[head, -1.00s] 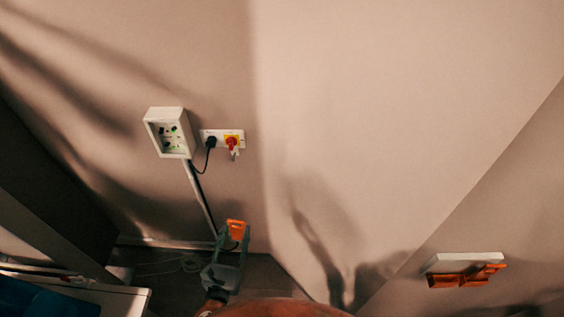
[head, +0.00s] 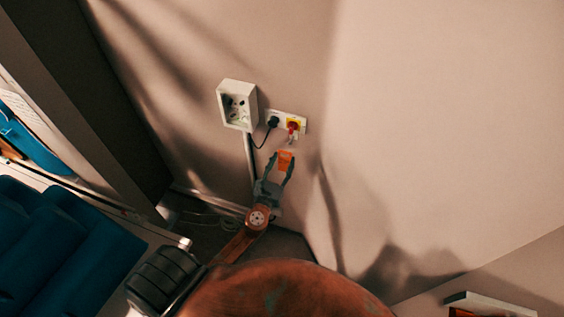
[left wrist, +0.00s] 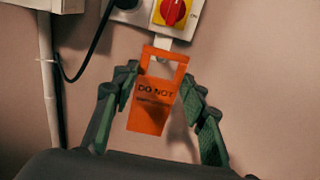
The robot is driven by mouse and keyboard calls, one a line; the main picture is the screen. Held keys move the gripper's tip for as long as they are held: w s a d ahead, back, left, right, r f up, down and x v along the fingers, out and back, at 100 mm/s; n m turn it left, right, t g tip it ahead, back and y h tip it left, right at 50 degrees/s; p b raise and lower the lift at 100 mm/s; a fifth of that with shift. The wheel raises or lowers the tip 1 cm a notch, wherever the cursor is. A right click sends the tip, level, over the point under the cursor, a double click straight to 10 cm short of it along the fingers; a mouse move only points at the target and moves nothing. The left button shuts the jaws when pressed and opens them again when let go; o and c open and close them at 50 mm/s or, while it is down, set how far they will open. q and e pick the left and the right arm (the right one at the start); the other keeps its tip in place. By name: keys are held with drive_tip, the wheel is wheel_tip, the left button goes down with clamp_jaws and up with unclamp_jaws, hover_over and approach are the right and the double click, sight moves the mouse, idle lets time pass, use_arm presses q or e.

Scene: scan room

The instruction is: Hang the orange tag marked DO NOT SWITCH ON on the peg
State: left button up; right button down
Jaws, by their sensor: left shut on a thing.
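The orange tag (head: 285,160) is held in my left gripper (head: 280,165), just below the wall switch. In the left wrist view the tag (left wrist: 152,105) is upright, with DO NOT readable and a smaller line blurred. It has an open slot at its top. My right gripper is out of view.
A white open-fronted box (head: 224,107) is on the wall left of the switch. A black plug (head: 273,121) with a cable sits between them. A pale conduit (head: 248,155) runs down the wall. Blue cushions (head: 60,240) are at lower left. The wall to the right is bare.

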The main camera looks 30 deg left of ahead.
sight(284, 158)
use_arm(q)
drive_tip(key=shift+f+x, duration=0.2)
drive_tip(key=shift+x, duration=1.75)
drive_tip(key=shift+f+b+x, duration=0.2)
drive_tip(key=shift+b+x, duration=0.05)
drive_tip(key=shift+x, duration=0.6)
drive_tip(key=shift+f+b+x, duration=0.2)
drive_tip(key=shift+x, duration=0.6)
drive_tip(key=shift+f+b+x, duration=0.15)
drive_tip(key=shift+b+x, duration=0.1)
drive_tip(key=shift+x, duration=0.6)
drive_tip(key=o, duration=1)
drive_tip(key=v, duration=1.2)
